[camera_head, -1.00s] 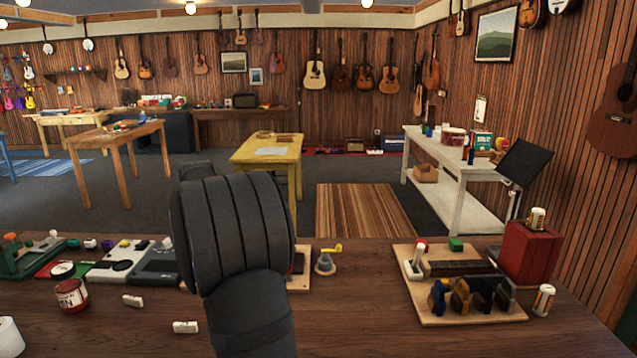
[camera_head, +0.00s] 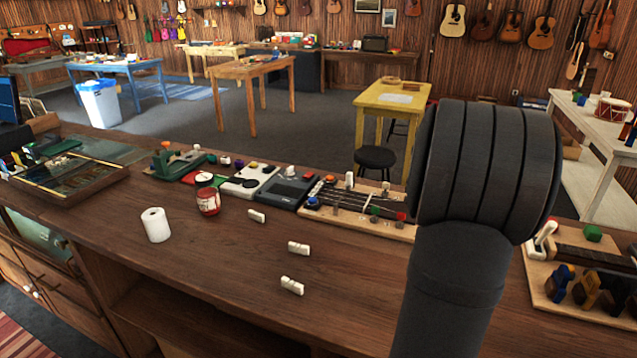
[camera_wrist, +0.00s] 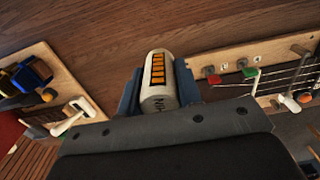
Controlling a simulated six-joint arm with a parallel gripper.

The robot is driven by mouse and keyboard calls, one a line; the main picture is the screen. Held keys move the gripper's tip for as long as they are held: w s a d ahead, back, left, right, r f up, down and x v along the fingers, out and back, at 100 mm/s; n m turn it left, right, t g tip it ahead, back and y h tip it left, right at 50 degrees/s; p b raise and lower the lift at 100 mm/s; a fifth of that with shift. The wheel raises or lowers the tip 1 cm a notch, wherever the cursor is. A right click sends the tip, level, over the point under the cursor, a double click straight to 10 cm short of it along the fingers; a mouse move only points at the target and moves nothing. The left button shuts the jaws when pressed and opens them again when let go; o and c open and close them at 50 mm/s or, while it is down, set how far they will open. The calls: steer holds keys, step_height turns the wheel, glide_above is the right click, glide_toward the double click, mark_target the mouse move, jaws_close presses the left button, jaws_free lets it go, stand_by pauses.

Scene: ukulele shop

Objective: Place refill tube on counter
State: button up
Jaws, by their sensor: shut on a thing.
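My gripper (camera_wrist: 159,90) shows in the wrist view, with its two blue-grey fingers shut on the sides of the refill tube (camera_wrist: 157,84). The tube is whitish with orange bars and dark lettering, and its lower end is hidden by the gripper body. The wooden counter (camera_wrist: 110,40) lies beyond the tube in the wrist view; I cannot tell the gap between them. In the head view the counter (camera_head: 350,295) runs across the foreground. My dark arm stands at the right there, and the gripper and tube are not visible.
A white roll (camera_head: 155,225), a red tin (camera_head: 207,200) and white pieces (camera_head: 298,248) stand or lie on the counter. A fretboard jig (camera_head: 365,207) is beside my arm, and a board with coloured clamps (camera_head: 585,280) is at right.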

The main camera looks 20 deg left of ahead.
steer(key=a+f+n, duration=0.1)
steer(key=a+n, duration=0.1)
steer(key=a, duration=2.4)
steer(key=a+f, duration=0.2)
steer(key=a, duration=0.1)
steer(key=s+a+f, duration=0.1)
steer(key=a+f, duration=0.1)
steer(key=a, duration=0.2)
steer(key=a+f, duration=0.3)
steer(key=a, duration=0.1)
steer(key=shift+s+a, duration=0.2)
steer(key=shift+s, duration=0.2)
steer(key=shift+a+f, duration=0.25)
steer(key=shift+a, duration=0.1)
steer(key=shift+f, duration=1.85)
steer(key=shift+f, duration=0.2)
steer(key=o, duration=1)
steer(key=shift+c, duration=0.2)
steer(key=shift+r, duration=0.1)
